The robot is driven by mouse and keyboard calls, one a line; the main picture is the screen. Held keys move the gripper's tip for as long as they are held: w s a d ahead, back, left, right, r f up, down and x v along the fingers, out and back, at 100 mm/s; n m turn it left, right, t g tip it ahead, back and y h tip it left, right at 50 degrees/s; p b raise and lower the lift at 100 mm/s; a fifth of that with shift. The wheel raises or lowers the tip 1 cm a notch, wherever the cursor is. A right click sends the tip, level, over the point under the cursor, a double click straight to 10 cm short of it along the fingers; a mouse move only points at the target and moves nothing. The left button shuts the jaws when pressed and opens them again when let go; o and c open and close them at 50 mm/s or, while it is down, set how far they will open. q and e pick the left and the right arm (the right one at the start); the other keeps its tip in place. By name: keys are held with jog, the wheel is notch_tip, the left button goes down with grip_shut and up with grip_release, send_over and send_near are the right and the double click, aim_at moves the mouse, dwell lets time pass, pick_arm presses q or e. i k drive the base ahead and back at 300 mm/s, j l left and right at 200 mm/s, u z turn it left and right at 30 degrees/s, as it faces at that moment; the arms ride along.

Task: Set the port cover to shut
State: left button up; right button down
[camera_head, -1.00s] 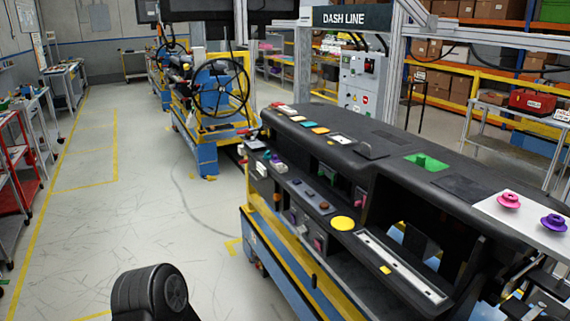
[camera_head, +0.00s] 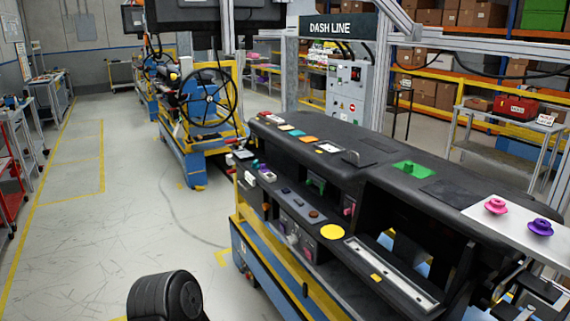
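The black dashboard module (camera_head: 400,187) stands on a blue and yellow frame at right. The front ledge carries a yellow disc (camera_head: 332,232), a long pale-edged recess (camera_head: 392,274), small knobs and buttons. No part is clearly recognisable as the port cover, so its state is unclear. Neither gripper is in view; only a black rounded part of my arm shows at the bottom left.
A light tray with a pink knob (camera_head: 496,206) and a purple knob (camera_head: 540,227) sits at the module's right end. Dark parts at the lower right are hard to make out. A steering-wheel station (camera_head: 210,98) stands behind. The floor at left is clear.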

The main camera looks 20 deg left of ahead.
aim_at(262, 169)
jog(key=i+j+z, duration=0.1)
jog(key=z, duration=0.25)
jog(key=j+z, duration=0.35)
jog(key=i+j+z, duration=0.1)
jog(key=j+z, duration=0.4)
jog(key=j, duration=0.95)
jog(key=j+z, duration=0.2)
jog(key=j, duration=0.95)
jog(key=j+z, duration=0.15)
jog(key=j, duration=0.95)
